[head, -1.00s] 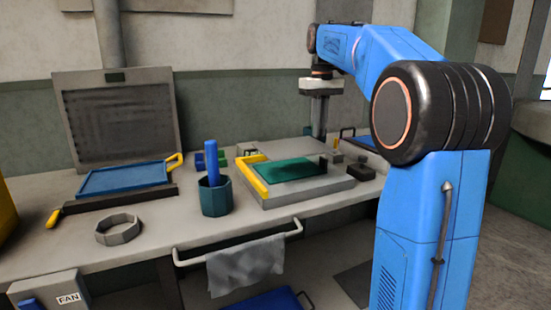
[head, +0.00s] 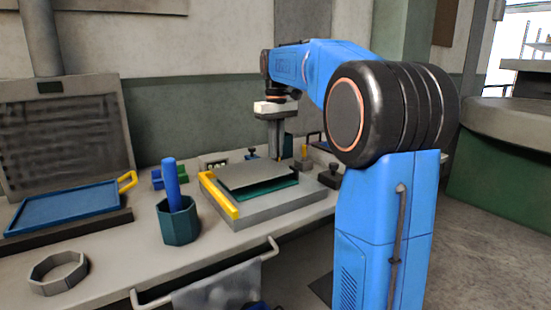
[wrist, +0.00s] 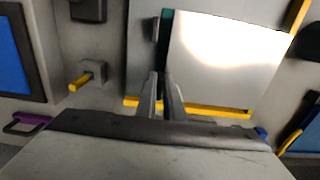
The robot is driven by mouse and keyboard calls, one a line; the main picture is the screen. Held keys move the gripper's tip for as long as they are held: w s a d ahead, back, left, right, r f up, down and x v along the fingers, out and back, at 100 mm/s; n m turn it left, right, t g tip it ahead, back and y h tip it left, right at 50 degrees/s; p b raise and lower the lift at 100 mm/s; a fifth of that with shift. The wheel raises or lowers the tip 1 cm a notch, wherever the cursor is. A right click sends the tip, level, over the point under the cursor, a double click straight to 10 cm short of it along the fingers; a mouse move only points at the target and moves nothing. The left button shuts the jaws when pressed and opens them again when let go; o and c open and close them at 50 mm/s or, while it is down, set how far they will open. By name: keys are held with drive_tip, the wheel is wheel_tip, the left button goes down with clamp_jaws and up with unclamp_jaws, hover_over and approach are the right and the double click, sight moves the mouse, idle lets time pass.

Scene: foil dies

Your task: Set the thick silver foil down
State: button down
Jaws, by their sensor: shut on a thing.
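The silver foil (head: 262,175) is a flat pale grey sheet over the green pad (head: 285,190) of the grey bed with a yellow bar. It covers most of the pad, and a green strip shows along its front. Whether it touches the pad I cannot tell. My gripper (head: 275,155) is at the foil's far edge in the head view. In the wrist view, the foil (wrist: 225,70) is bright with glare, and my gripper's close-set fingers (wrist: 162,78) are at its left edge, shut on it. The exact grip is partly hidden.
A teal cup (head: 179,222) with a blue rod stands left of the bed. A grey ring (head: 58,272) and a blue tray (head: 68,206) lie farther left. Dark knobs (head: 330,175) stand close on the bed's right. A yellow handle (wrist: 81,81) shows in the wrist view.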

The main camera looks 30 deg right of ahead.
sight(276, 161)
drive_tip(key=shift+f, duration=1.65)
drive_tip(key=c, duration=1.9)
unclamp_jaws()
drive_tip(key=shift+o, duration=0.2)
wheel_tip(276, 161, up, 12)
drive_tip(key=shift+r, duration=0.15)
drive_tip(key=shift+s, duration=0.1)
